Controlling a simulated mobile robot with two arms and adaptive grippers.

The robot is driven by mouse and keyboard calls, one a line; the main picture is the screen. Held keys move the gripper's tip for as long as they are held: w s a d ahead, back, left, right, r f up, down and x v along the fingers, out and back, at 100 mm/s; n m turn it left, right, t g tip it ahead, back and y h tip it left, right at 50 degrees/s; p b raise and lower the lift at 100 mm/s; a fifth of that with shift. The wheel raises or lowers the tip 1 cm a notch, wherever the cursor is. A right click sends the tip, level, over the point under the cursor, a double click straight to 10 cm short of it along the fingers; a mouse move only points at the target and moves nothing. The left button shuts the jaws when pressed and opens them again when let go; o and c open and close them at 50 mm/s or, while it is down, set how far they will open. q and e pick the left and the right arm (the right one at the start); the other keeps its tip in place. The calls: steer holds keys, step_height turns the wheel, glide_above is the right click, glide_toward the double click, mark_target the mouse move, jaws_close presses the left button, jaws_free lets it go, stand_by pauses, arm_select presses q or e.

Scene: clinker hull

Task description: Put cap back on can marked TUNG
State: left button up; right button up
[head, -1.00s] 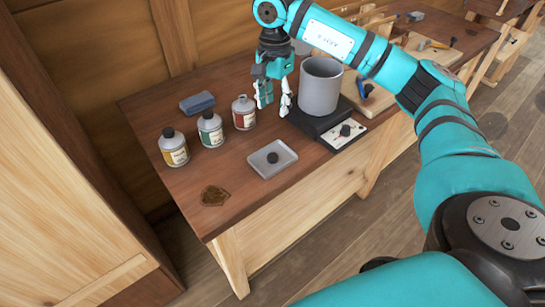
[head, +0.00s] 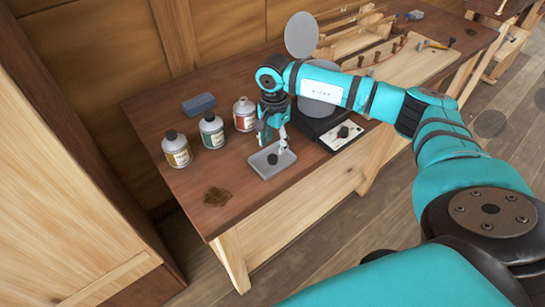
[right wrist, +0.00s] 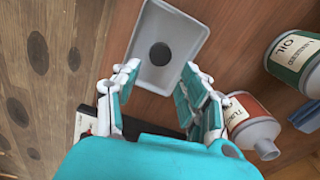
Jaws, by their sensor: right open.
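The can marked TUNG (head: 244,114) has a red label and an open, capless neck; it stands right of two capped cans. In the right wrist view, this can (right wrist: 248,108) shows part of its label at the right. A small dark round cap (right wrist: 160,54) lies in a shallow grey tray (right wrist: 142,28). In the head view, the tray (head: 256,168) is near the table's front edge. My right gripper (head: 272,145) is open and empty over the tray, pointing down. In the right wrist view, its fingertips (right wrist: 160,74) are apart, with the cap ahead between them. My left gripper is not in view.
The green-label can (head: 211,130) and yellow-label can (head: 176,150) stand at the left. A blue-grey block (head: 198,104) lies behind.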

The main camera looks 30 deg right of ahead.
mark_target(272, 158)
steer(key=shift+f, duration=0.15)
steer(key=f, duration=0.1)
steer(key=f+p, duration=0.1)
steer(key=f, duration=0.1)
steer(key=f+p, duration=0.1)
steer(key=shift+s+a+f, duration=0.15)
steer(key=shift+s+a, duration=0.05)
steer(key=shift+a, duration=0.2)
steer(key=shift+f, duration=0.3)
steer(key=shift+c, duration=0.3)
steer(key=c, duration=0.4)
